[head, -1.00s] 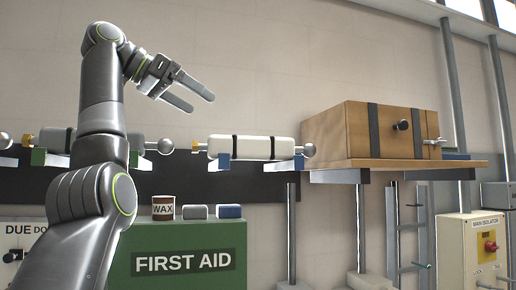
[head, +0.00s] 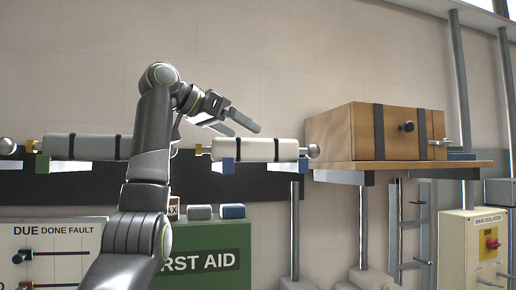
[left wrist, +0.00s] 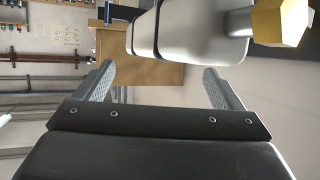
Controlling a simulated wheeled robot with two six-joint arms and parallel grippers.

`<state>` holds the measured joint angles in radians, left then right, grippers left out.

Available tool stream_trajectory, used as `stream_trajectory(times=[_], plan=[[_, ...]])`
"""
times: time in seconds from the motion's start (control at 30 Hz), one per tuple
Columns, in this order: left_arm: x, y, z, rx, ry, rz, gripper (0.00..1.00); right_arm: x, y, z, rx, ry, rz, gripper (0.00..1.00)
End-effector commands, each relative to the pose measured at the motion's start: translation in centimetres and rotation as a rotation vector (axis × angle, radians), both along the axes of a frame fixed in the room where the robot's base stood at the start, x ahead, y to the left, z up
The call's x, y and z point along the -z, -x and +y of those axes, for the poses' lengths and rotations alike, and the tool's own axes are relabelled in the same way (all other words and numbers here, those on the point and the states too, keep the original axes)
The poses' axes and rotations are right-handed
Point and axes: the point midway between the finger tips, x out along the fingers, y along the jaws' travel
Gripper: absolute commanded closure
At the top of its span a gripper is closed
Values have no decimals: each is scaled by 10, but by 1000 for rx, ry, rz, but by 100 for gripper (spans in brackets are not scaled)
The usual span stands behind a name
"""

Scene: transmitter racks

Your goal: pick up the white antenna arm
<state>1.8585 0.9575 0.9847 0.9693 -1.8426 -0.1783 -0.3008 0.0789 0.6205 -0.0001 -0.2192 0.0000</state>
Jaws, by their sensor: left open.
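The white antenna arm (head: 257,150) is a white cylinder with black bands, a brass fitting at its left end and a grey ball at its right. It lies level on blue brackets on the wall rail. My left gripper (head: 243,129) is open and empty, just above the antenna arm's middle in the head view. In the left wrist view the white antenna arm (left wrist: 197,38) and its brass fitting (left wrist: 282,22) show at the top, past the spread fingers (left wrist: 158,76); it is not between them. My right gripper is not in view.
A grey antenna arm (head: 100,147) lies to the left on the same rail. A wooden case (head: 350,135) with dark straps stands on a shelf to the right. Below are a green first aid box (head: 215,268) with small blocks on top and a red-switched isolator (head: 470,240).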

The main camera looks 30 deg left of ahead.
Motion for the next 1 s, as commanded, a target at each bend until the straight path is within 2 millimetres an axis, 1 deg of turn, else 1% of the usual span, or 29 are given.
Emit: stream_trajectory(times=[0.03,0.1,0.3,0.4,0.6,0.67,1.0], plan=[[0,-6,-1,-1,-2,4,10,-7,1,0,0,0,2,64],[4,-14,-3,-1,-3,4,10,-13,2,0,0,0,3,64],[14,-34,-11,1,-2,3,10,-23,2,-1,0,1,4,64],[16,-38,-13,1,-1,1,10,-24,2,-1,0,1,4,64],[17,-38,-13,0,-1,0,10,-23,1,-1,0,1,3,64],[17,-38,-13,0,-1,0,17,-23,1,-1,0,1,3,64],[18,-38,-13,1,-1,3,62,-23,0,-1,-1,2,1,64]])
